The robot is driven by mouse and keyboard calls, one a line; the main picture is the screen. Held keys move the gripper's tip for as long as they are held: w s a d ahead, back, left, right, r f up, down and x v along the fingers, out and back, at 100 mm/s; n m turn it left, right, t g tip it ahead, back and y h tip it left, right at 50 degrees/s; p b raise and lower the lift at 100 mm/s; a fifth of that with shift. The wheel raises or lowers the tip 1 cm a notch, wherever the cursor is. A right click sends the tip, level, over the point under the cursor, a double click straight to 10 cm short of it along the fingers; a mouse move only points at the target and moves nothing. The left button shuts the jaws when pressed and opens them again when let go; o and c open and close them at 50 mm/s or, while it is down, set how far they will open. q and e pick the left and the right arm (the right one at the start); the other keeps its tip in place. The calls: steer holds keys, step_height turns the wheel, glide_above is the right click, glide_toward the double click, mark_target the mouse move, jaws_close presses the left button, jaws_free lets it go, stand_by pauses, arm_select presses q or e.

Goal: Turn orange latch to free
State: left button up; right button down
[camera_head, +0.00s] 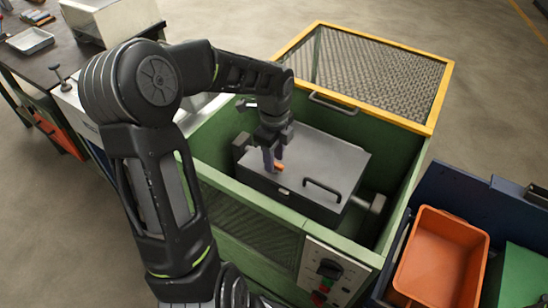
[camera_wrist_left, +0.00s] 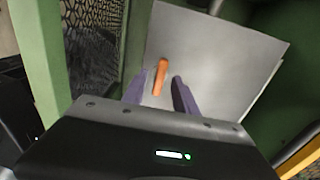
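The orange latch (camera_head: 279,167) is on the top of a grey metal box lid (camera_head: 318,157) inside the green machine. In the left wrist view the latch (camera_wrist_left: 161,76) is a short orange bar, pointing away from the gripper and slightly tilted. My left gripper (camera_head: 272,160) reaches down over the lid at the latch. In the left wrist view its two purple-grey fingers (camera_wrist_left: 158,92) are apart, one on each side of the latch, with a visible gap to the right finger. In the head view the fingers partly hide the latch. My right gripper is not in view.
The green machine housing (camera_head: 222,200) surrounds the box. Its yellow-framed mesh cover (camera_head: 380,75) stands open at the back. A black handle (camera_head: 322,188) rises from the lid. A control panel (camera_head: 328,275) is in front; an orange bin (camera_head: 440,260) is at right.

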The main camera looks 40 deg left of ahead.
arm_select(q)
steer(key=shift+f, duration=0.35)
jaws_close()
stand_by(0.4)
